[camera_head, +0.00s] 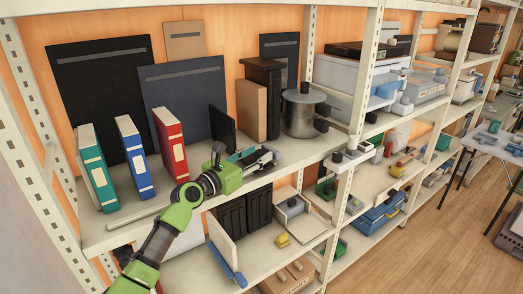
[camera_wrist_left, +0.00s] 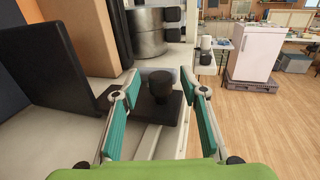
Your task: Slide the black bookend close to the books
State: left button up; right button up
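The black bookend (camera_head: 222,128) stands on the upper shelf, to the right of the red book (camera_head: 169,145), with a gap between them. The blue book (camera_head: 135,157) and teal book (camera_head: 97,167) stand upright further left, also spaced apart. In the left wrist view the bookend's upright plate (camera_wrist_left: 48,88) is at left, and its flat base carries a black knob (camera_wrist_left: 161,86). My left gripper (camera_head: 256,158) is open above the base. In the wrist view its teal-padded fingers (camera_wrist_left: 160,78) are on either side of the knob, with gaps visible. My right gripper is not in view.
A metal pot (camera_head: 303,112), a black binder (camera_head: 263,92) and a brown box (camera_head: 250,110) stand to the right and behind. Large dark panels (camera_head: 102,95) lean at the back. The shelf between the red book and bookend looks clear.

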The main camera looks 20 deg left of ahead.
pick_arm(q)
jog(key=shift+w+d+r, duration=0.15)
jog(key=shift+w+d, duration=0.05)
jog(key=shift+w, duration=0.45)
jog(key=shift+w+d, duration=0.25)
jog(key=shift+w, duration=0.2)
